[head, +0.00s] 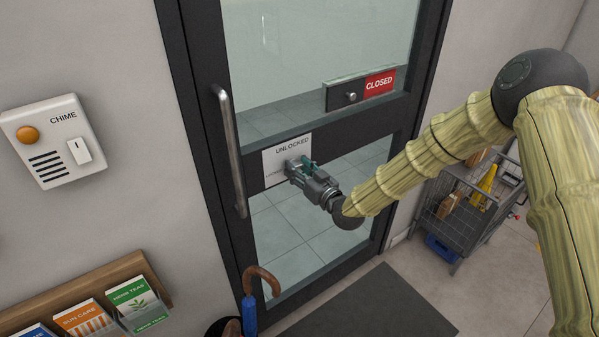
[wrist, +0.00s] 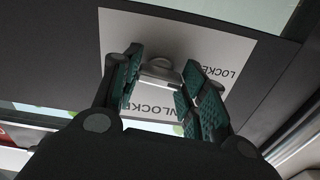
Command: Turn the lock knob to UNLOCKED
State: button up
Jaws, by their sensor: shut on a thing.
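My gripper (head: 299,163) is at the plate in the head view and mostly covers the lock knob. In the wrist view, my gripper's green-padded fingers (wrist: 164,85) stand on either side of the grey knob (wrist: 158,68) and are shut on it. The plate (wrist: 150,25) shows behind the fingers, with UNLOCKED partly hidden and part of LOCKED at the right. The knob's exact pointing direction is hard to tell.
A vertical metal door handle (head: 231,150) is left of the plate. A red CLOSED sign (head: 379,84) is above right. A chime box (head: 57,140) is on the left wall. An umbrella (head: 250,312) stands below the door, and a wire cart (head: 460,215) is at right.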

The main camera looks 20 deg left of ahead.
jog(key=shift+f+m+b, duration=0.1)
jog(key=shift+m+b, duration=6.9)
jog(key=shift+m, duration=1.2)
jog(key=o, duration=1)
jog(key=shift+s, duration=0.1)
jog(key=v, duration=1.2)
